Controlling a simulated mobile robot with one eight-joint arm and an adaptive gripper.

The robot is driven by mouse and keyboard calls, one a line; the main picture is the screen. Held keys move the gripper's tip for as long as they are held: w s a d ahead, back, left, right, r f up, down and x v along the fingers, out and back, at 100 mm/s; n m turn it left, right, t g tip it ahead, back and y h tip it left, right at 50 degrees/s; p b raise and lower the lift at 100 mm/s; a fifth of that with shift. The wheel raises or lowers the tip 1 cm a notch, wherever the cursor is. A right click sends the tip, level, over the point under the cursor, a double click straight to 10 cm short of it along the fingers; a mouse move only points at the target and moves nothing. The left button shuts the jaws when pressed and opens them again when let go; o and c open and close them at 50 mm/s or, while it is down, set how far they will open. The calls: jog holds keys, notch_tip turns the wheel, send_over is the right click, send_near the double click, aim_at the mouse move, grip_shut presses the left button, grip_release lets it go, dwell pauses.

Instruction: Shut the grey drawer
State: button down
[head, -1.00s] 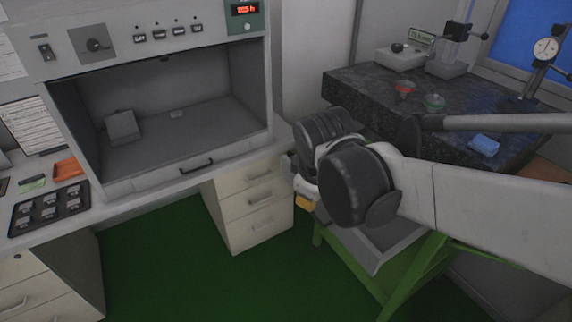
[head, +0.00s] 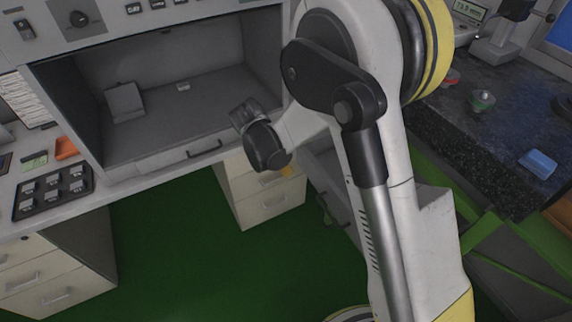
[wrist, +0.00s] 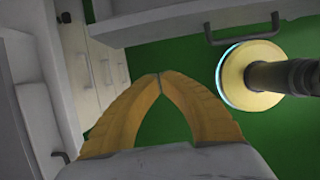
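The grey drawer (head: 333,185) is under the dark stone-topped bench in the head view, partly hidden behind my arm. It appears to stick out from under the bench, but how far I cannot tell. In the wrist view a grey panel (wrist: 165,22) with a dark bar handle (wrist: 241,30) crosses the top; it looks like the drawer's front. My gripper (wrist: 159,75) has yellow fingers whose tips meet, with nothing between them. The fingertips are apart from the panel, over the green floor. In the head view my gripper (head: 288,170) is small and partly hidden behind my wrist.
A cream drawer cabinet (head: 262,195) stands just left of the bench; it also shows in the wrist view (wrist: 92,70). A grey cabinet with an open bay (head: 190,105) is behind. The stone bench top (head: 460,130) is at right. Green floor (head: 190,250) is clear at centre-left.

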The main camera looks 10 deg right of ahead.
jog(key=w+d+f+b, duration=0.2)
jog(key=d+f+b, duration=0.1)
jog(key=d+f, duration=0.2)
jog(key=shift+d+f, duration=0.3)
jog(key=shift+d, duration=0.2)
jog(key=shift+w+d, duration=0.1)
jog(key=shift+w, duration=0.05)
